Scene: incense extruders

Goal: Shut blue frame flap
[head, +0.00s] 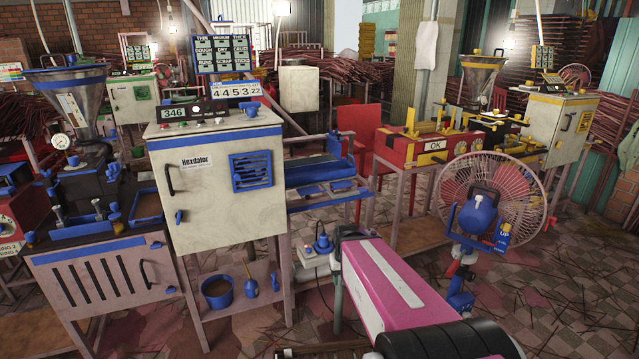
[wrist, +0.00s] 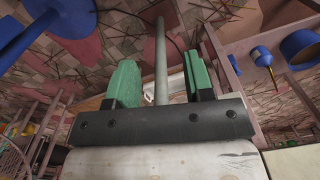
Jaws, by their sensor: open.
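The blue-framed machine has a white cabinet (head: 218,185) with a blue vent at the left of the head view. To its right is a flat blue panel (head: 318,170) and an upright blue piece (head: 342,147) at its far end. I cannot tell for sure which part is the flap. My gripper (wrist: 160,82) shows in the wrist view with its two green fingers apart and nothing held between them. A grey pole shows beyond the gap.
A fan (head: 490,200) stands right of my arm. A blue bucket (head: 217,292) and a blue squeeze bottle (head: 250,286) sit on the low shelf under the cabinet, and both show in the wrist view. A red machine (head: 430,148) stands behind. Patches of tiled floor are free.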

